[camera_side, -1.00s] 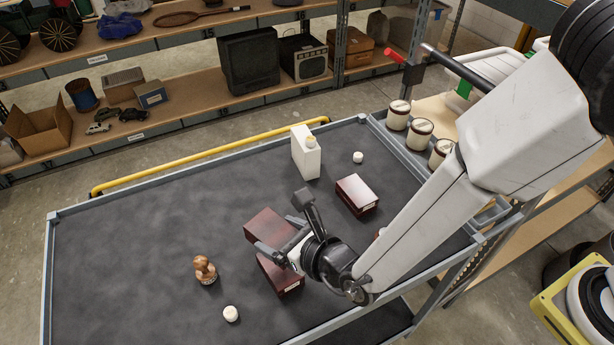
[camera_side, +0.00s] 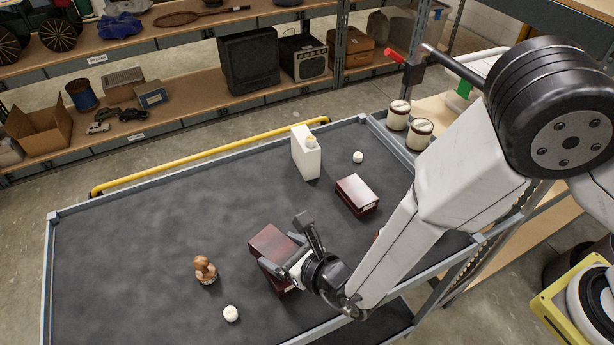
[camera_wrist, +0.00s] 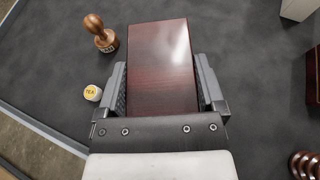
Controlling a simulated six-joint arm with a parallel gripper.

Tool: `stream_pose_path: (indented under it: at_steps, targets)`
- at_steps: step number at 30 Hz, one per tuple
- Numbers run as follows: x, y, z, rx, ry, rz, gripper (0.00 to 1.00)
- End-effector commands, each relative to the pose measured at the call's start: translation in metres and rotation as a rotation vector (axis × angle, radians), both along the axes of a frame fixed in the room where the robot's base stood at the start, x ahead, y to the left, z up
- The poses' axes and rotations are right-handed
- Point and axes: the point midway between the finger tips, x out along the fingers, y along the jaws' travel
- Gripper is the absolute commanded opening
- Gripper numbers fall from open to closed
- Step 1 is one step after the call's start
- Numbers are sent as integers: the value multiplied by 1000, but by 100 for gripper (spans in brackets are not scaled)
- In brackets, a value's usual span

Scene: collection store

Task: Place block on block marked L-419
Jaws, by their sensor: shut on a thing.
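A dark red-brown block (camera_side: 268,239) is between the fingers of my gripper (camera_side: 284,246). In the wrist view the same block (camera_wrist: 160,60) fills the space between both fingers of my gripper (camera_wrist: 162,85). Another dark block (camera_side: 285,290) shows partly under and in front of the held one in the side view; the held block and gripper cover most of it. I cannot tell whether the two touch. A third dark block (camera_side: 357,193), with a pale label on its end, stands to the right.
Lidded jars (camera_side: 420,134) sit in the side tray.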

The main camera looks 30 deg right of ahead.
Motion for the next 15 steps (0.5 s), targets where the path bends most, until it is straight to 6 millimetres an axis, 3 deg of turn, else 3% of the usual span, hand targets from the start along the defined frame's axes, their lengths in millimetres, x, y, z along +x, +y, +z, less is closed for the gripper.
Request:
stream_pose_path:
  at_steps: [7,15]
  targets:
    - [0,0,-22,0,-1,0,20]
    - [0,0,-27,1,-2,1,20]
